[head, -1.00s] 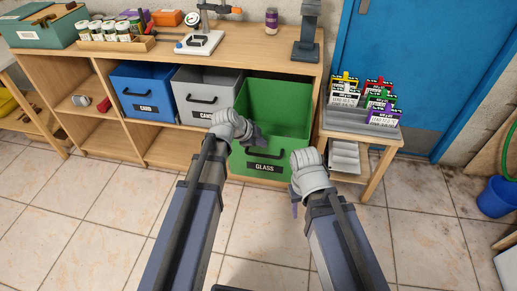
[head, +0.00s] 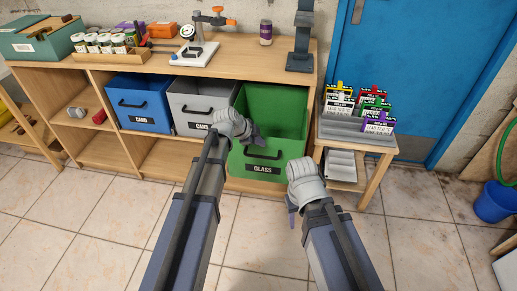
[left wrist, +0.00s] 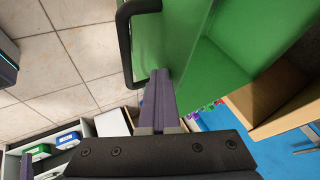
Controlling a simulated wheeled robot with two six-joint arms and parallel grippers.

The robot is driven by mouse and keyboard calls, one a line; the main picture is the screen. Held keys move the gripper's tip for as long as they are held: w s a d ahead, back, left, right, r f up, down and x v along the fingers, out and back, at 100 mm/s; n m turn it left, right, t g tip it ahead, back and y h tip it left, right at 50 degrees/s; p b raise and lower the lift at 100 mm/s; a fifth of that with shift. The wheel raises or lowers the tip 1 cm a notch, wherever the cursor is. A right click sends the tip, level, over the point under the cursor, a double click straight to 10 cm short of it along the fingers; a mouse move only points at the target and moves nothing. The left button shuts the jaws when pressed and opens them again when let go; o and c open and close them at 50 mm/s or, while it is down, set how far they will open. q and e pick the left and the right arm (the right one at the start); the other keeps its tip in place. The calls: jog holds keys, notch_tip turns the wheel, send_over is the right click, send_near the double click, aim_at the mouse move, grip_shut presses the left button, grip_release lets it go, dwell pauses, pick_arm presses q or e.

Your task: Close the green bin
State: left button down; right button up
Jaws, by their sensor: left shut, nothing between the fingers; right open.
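The green bin (head: 270,156), labelled GLASS, sits in the right bay of the wooden shelf unit. It is pulled out, with its open top and inside showing and a black handle (head: 262,154) on its front. My left gripper (head: 256,140) is shut and empty at the bin's upper front. In the left wrist view, its purple fingers (left wrist: 160,88) are together beside the handle (left wrist: 124,50) and against or close to the green panel (left wrist: 172,35); contact is unclear. My right gripper (head: 291,208) is open and empty, low and right of the bin front.
A blue bin (head: 140,121) and a grey bin (head: 195,127) stand left of the green one. A small side table (head: 374,185) with a tray of coloured packs (head: 358,128) stands close on the right. A blue bucket (head: 493,203) is far right. Tiled floor lies clear in front.

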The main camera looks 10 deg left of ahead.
pick_arm(q)
jog(key=w, duration=2.2)
jog(key=shift+w+d, duration=0.25)
jog(key=shift+d, duration=0.1)
jog(key=shift+w+r, duration=0.1)
